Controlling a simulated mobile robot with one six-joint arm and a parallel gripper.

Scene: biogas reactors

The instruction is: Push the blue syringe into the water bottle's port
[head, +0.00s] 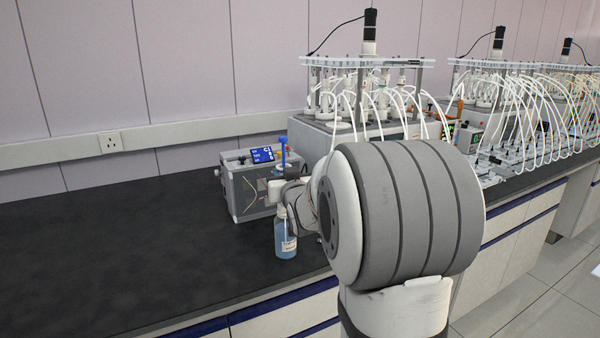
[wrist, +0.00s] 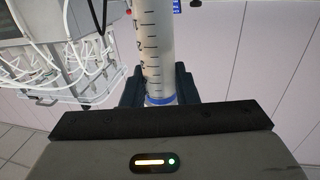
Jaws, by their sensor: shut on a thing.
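The blue syringe (head: 284,152) stands roughly upright in the head view, its blue top showing above my gripper (head: 277,190). In the wrist view its clear graduated barrel (wrist: 152,45) with a blue band lies between the dark jaws of my gripper (wrist: 159,88), which is shut on it. The water bottle (head: 286,240), with pale blue liquid, a white label and a whitish cap, stands on the bench just below my gripper in the head view. The syringe's lower end and the bottle's port cannot be made out, so I cannot tell whether they touch.
A grey box instrument (head: 243,192) with a blue screen stands right behind the gripper. Reactor racks (head: 365,62) with many white tubes fill the bench to the right. The black benchtop (head: 120,240) is clear on the left. My arm hides part of the bench.

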